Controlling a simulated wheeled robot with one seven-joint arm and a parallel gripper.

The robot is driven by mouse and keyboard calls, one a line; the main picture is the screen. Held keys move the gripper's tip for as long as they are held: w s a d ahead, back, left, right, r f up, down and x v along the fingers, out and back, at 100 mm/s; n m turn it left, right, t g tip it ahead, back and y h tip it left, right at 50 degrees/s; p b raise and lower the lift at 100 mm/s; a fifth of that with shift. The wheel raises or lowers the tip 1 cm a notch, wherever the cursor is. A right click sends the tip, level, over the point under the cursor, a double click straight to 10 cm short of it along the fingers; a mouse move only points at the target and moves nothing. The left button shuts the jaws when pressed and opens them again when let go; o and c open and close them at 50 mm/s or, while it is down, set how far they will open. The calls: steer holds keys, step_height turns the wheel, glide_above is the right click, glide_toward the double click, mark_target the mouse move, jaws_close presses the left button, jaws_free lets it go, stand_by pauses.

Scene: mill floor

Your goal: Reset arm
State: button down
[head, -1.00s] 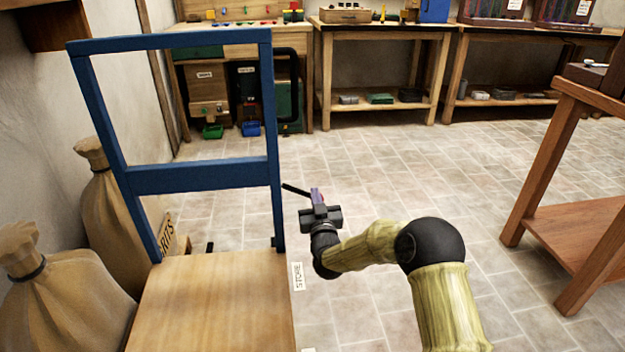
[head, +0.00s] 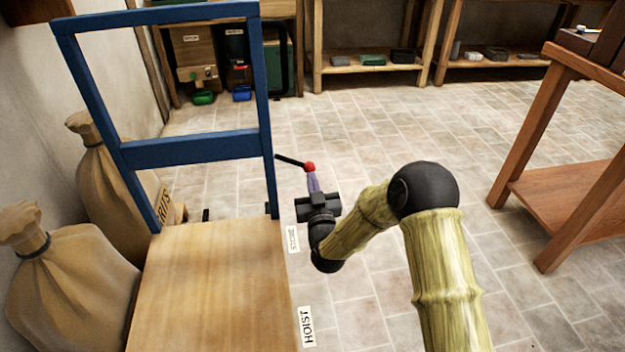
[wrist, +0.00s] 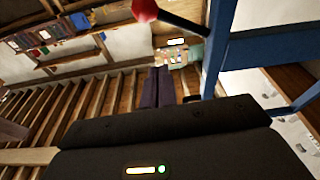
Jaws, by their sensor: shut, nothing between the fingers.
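My gripper (head: 313,181) is at the right side of the blue frame in the head view. Its purple fingers are closed together and empty. A lever with a red knob (head: 310,167) and a black rod (head: 291,160) sticks out from the frame's right post. The knob shows just past my fingertips; whether they touch it cannot be told from the head view. In the wrist view the red knob (wrist: 145,10) is at the top edge, apart in the picture from the shut fingers (wrist: 157,85).
The blue frame (head: 190,150) stands behind a wooden platform (head: 215,285) with a HOIST label (head: 307,327). Sacks (head: 70,270) stand at left. A reddish wooden stand (head: 570,200) is at right. Shelved benches (head: 380,75) line the back. Tiled floor between is open.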

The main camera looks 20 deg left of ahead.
steer(key=shift+s+d, duration=0.1)
steer(key=shift+s, duration=0.05)
stand_by(0.4)
steer(key=d+r+m+g+h+p, duration=0.25)
steer(key=d+g+h, duration=0.4)
steer(key=d, duration=1.65)
steer(key=s+d+r+m+g+h+p, duration=0.15)
steer(key=s+d+m+g+h, duration=0.45)
steer(key=s+d, duration=1.45)
step_height(320, 180, up, 38)
steer(key=g+p, duration=0.1)
steer(key=p, duration=3.6)
steer(key=shift+w+d+r+n+p, duration=0.15)
steer(key=shift+w+d+n+p, duration=0.1)
steer(key=shift+n+p, duration=0.1)
